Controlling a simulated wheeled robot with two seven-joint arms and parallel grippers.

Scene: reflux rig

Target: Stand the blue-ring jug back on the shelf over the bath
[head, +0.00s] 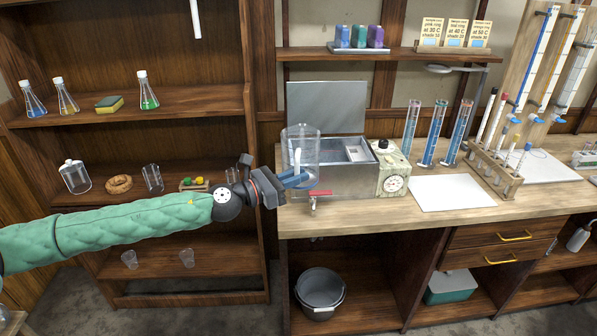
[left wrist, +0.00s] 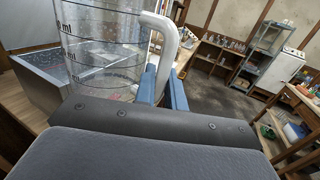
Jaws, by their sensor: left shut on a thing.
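A clear jug (head: 303,140) with a white handle is held upright by my left gripper (head: 296,180), whose blue fingers are shut on the handle. In the left wrist view the jug (left wrist: 95,50) shows dark graduation lines, and its white handle is between the blue fingers. I cannot make out a blue ring on it. In the head view the jug overlaps the left front of the open metal bath (head: 345,182); its exact height above the bath is unclear. The shelf over the bath (head: 400,54) is up and to the right of the jug. My right gripper is not in view.
The shelf bears small coloured bottles (head: 359,36) on its left and several cards (head: 455,33) on its right, with a gap between. The bath's raised lid (head: 325,105) stands behind the jug. Tall blue-based cylinders (head: 435,132) stand right of the bath. A red-handled tap (head: 318,193) sticks out in front.

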